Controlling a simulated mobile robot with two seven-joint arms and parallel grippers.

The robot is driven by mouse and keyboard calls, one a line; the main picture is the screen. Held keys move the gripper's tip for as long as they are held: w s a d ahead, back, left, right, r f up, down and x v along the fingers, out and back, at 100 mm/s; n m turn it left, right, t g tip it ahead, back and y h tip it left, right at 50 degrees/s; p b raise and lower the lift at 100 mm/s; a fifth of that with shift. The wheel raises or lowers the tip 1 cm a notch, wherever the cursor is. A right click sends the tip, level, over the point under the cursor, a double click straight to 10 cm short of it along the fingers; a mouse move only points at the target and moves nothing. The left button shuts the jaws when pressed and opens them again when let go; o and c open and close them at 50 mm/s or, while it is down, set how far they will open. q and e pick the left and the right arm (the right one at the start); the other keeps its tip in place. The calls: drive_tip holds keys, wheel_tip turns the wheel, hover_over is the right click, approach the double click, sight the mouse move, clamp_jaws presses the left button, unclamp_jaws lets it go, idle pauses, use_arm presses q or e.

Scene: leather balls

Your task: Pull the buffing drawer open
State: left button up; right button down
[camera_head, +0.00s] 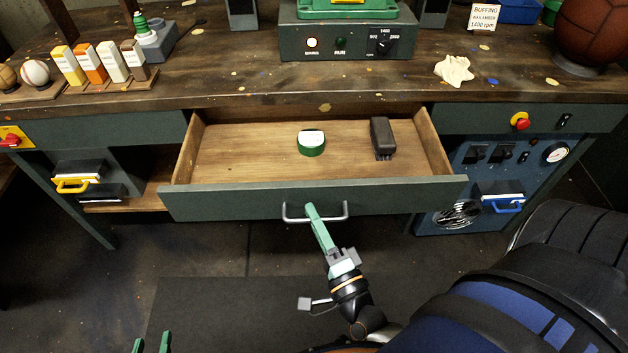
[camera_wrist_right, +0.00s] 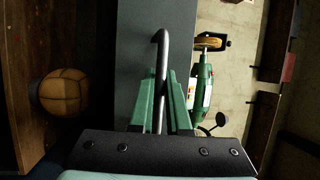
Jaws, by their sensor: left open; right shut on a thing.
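The buffing drawer (camera_head: 300,202) is pulled out from under the bench, with its wooden inside in view. It holds a green tin with a white top (camera_head: 311,143) and a dark brush-like block (camera_head: 382,138). Its metal bar handle (camera_head: 331,213) is on the front. My right gripper (camera_head: 314,213) is shut on the handle, and in the right wrist view its green fingers (camera_wrist_right: 165,100) stand on both sides of the bar (camera_wrist_right: 161,65). My left gripper (camera_head: 151,343) is open and empty at the bottom edge of the head view, apart from the drawer.
The bench top (camera_head: 230,80) above carries a baseball (camera_head: 35,72), several coloured bars (camera_head: 90,65), a control box (camera_head: 345,42), a cloth (camera_head: 454,70) and a brown ball (camera_head: 592,30). A blue panel (camera_head: 500,170) stands below right. The floor before the drawer is clear.

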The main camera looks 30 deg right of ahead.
drive_tip(key=c, duration=1.2)
unclamp_jaws()
drive_tip(key=shift+o, duration=0.2)
use_arm(q)
drive_tip(key=shift+s, duration=0.1)
use_arm(e)
drive_tip(key=shift+s, duration=0.1)
